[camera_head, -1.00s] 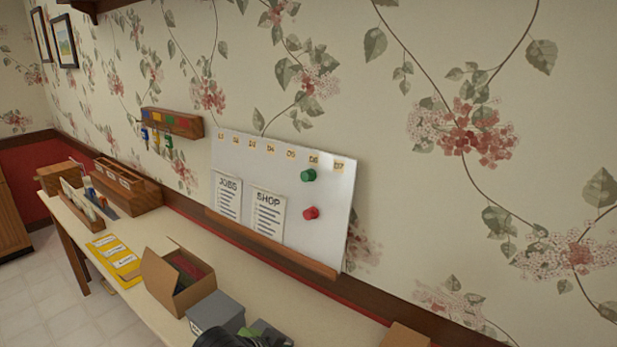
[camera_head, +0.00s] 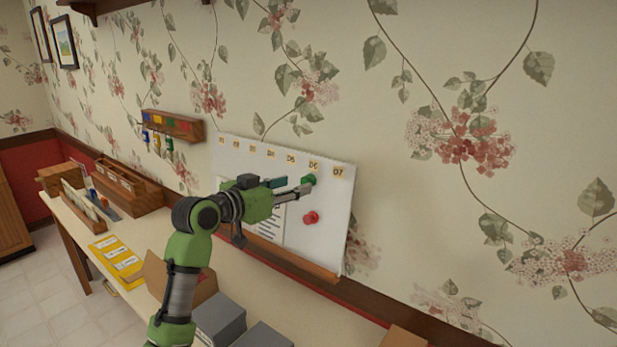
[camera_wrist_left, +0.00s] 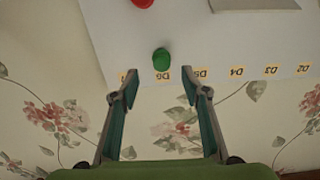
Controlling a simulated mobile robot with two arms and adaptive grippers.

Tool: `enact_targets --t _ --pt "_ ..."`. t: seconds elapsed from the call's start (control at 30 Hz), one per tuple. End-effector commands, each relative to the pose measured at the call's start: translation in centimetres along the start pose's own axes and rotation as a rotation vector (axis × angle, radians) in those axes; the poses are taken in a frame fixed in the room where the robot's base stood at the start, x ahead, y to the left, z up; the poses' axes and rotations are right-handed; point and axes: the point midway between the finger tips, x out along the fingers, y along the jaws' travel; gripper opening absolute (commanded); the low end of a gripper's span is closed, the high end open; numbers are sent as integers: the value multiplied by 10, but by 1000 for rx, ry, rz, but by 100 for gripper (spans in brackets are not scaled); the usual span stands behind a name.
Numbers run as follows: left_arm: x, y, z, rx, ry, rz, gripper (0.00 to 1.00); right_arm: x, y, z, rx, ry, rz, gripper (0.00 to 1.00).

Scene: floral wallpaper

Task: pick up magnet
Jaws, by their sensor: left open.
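A green magnet (camera_head: 309,180) is on the white board (camera_head: 333,225), just below the D6 label. A red magnet (camera_head: 311,218) is on the board below it. My left gripper (camera_head: 294,190) is open at the board, with its fingertips close to the green magnet. In the left wrist view the green magnet (camera_wrist_left: 161,60) shows beyond the open fingers (camera_wrist_left: 160,80), roughly midway between them and a little ahead of the tips. The red magnet (camera_wrist_left: 143,3) shows at the top edge there. My right gripper is not in view.
My left arm covers part of the board and its paper notes. The desk below holds an open cardboard box (camera_head: 160,270), grey boxes (camera_head: 218,318), a yellow sheet (camera_head: 118,260) and wooden organizers (camera_head: 130,190). A key rack (camera_head: 172,125) hangs left of the board.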

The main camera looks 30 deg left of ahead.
Motion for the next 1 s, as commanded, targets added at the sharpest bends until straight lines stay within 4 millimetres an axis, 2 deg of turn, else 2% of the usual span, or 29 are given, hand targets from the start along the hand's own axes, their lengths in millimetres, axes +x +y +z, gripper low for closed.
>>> enact_targets --t 0.17,0.37,0.5,0.8,0.87,0.93,1.0 --pt "11 0 -1 -2 -1 1 42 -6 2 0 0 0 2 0" --pt "38 -2 -3 -3 -3 2 42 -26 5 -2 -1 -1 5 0" --pt "54 -3 -1 -3 -2 2 42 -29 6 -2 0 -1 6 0" --pt "59 -3 2 1 -2 0 42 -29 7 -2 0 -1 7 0" --pt "59 -3 2 1 -2 0 29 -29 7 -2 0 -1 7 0" --pt "59 -3 2 1 -2 1 11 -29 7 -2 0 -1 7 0" --pt "59 -3 2 1 -2 0 8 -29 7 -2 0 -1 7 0"
